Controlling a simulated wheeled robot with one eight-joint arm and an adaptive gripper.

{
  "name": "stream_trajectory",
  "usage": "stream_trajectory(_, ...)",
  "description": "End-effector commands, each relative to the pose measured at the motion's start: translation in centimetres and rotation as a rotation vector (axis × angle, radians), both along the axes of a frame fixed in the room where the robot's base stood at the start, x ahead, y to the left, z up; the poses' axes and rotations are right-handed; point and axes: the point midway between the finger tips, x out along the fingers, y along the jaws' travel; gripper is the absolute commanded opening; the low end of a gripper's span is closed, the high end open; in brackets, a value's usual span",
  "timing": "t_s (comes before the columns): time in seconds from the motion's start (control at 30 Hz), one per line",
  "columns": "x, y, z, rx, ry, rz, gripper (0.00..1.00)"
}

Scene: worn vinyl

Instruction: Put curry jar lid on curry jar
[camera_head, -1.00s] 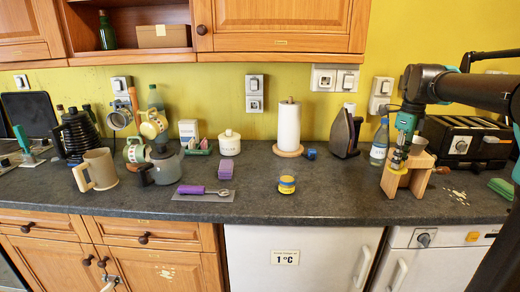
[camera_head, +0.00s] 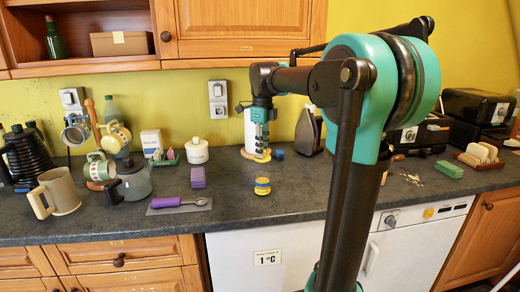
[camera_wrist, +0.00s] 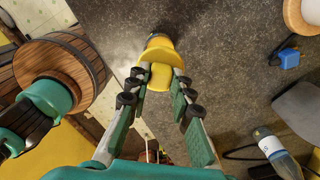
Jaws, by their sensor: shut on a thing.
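The curry jar (camera_head: 262,187), small and yellow with a dark band, stands upright on the dark counter near its front edge. My gripper (camera_head: 262,150) is shut on the yellow curry jar lid (camera_head: 264,157). In the head view the lid appears above and behind the jar, with a gap between them. In the wrist view the lid (camera_wrist: 161,75) sits between my fingertips, and more yellow just beyond it overlaps the jar (camera_wrist: 157,37). I cannot tell the exact height or alignment between lid and jar.
A paper towel roll (camera_head: 251,132) and a small blue object (camera_head: 278,154) stand behind. A purple-handled utensil (camera_head: 180,202) and purple block (camera_head: 198,177) lie left. A bottle (camera_wrist: 276,153) shows in the wrist view. The counter around the jar is clear.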

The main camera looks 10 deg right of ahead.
Motion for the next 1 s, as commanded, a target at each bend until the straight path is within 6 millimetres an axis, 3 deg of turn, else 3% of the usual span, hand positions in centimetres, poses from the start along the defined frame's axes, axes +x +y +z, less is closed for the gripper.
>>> stream_trajectory(0.37,0.0,0.0,-0.5,0.000,0.000,0.000,0.00)
stream_trajectory(1.0,0.0,0.0,-4.3,0.000,0.000,0.000,0.00)
